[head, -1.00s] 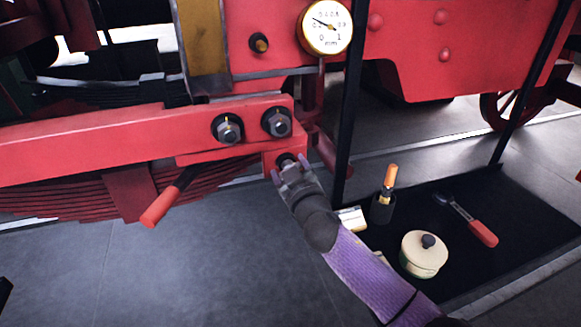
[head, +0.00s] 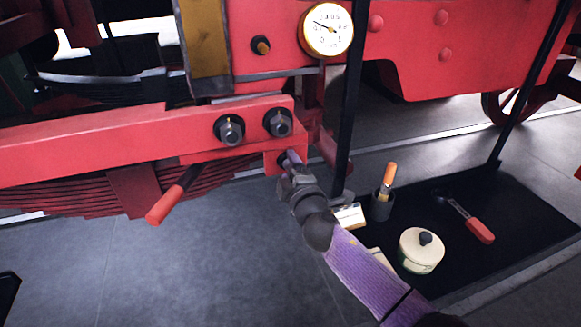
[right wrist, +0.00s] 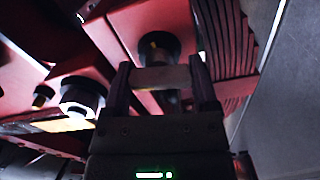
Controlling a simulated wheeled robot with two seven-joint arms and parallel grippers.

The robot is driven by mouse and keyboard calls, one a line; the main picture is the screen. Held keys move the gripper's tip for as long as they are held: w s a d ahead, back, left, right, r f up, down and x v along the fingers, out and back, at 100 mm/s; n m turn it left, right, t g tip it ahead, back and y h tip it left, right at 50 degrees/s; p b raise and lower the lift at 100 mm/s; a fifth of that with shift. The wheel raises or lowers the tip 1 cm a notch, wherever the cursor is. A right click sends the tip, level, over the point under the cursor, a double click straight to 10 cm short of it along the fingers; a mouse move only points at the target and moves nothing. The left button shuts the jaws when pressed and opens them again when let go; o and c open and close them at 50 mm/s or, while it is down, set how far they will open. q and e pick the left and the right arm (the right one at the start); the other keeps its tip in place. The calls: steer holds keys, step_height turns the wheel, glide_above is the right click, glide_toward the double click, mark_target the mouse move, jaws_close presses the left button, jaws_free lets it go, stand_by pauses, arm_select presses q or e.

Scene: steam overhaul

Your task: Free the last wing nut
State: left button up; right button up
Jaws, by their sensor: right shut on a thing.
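My right gripper (head: 293,180) is at the lower red bracket (head: 272,162), below two large hex nuts. In the right wrist view its fingers (right wrist: 160,78) are closed on a flat grey piece, which I take as the wing nut (right wrist: 160,76). Behind it is a dark round collar with a yellow-marked end (right wrist: 153,46) on the red bracket. A pale purplish rod-like part (head: 292,157) shows between the gripper and the bracket. I cannot tell whether the wing nut still touches its stud. My left gripper is not in view.
A dial gauge (head: 327,29) stands above. Hex nuts (head: 230,130) and (head: 279,123) sit close over the gripper. A red-handled lever (head: 166,205) sticks out left.

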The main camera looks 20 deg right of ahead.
steer(key=shift+n, duration=0.9)
steer(key=n, duration=0.2)
steer(key=shift+n+p, duration=0.35)
steer(key=shift+n, duration=0.05)
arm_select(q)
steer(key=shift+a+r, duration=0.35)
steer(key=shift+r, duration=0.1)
arm_select(e)
steer(key=shift+f+n, duration=0.1)
steer(key=shift+n, duration=0.4)
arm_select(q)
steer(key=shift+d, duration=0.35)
